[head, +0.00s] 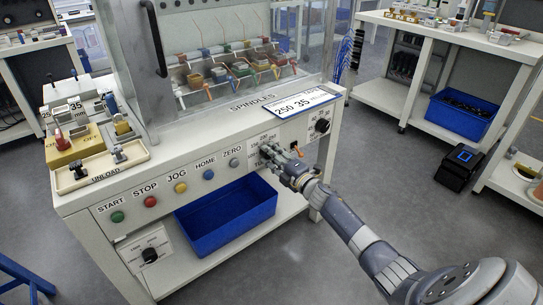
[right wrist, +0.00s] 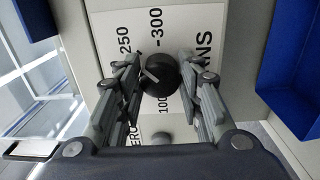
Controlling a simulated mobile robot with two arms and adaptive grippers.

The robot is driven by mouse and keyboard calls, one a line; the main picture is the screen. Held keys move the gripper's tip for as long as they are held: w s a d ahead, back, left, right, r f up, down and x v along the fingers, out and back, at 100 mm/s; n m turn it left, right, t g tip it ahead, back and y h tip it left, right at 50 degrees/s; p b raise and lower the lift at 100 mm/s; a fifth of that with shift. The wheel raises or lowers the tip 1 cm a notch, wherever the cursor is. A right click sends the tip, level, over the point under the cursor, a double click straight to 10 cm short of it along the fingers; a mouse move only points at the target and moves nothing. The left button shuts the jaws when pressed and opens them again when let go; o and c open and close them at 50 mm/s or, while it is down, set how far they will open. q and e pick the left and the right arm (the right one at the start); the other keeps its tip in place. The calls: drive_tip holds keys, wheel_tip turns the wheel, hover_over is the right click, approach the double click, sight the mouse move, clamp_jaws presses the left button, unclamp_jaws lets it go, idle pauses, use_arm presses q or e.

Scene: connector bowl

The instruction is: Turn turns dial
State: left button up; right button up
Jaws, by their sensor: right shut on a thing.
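The turns dial (right wrist: 160,75) is a black round knob with a white pointer line on a white plate (right wrist: 105,35). In the right wrist view, the plate shows printed 100, 250, 300 and part of a word ending in "NS". The pointer line lies slanted on the knob's left side, toward the 250 side. My right gripper (right wrist: 158,80) has its fingers on either side of the knob and is shut on it. In the head view, my right gripper (head: 270,156) covers the dial at the machine's front panel. My left gripper is not in view.
A sign reading 250 and 35 (head: 297,101) lies on the machine top. Other black dials (head: 322,126) (head: 150,255) and coloured buttons (head: 150,201) line the front panel. A blue bin (head: 228,211) sits below. A pale tray (head: 110,165) and glass guard (head: 130,55) are at left.

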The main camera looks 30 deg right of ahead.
drive_tip(key=o, duration=1.1)
drive_tip(key=shift+c, duration=0.2)
drive_tip(key=s+d, duration=0.1)
drive_tip(key=s, duration=1.1)
drive_tip(key=shift+f, duration=0.15)
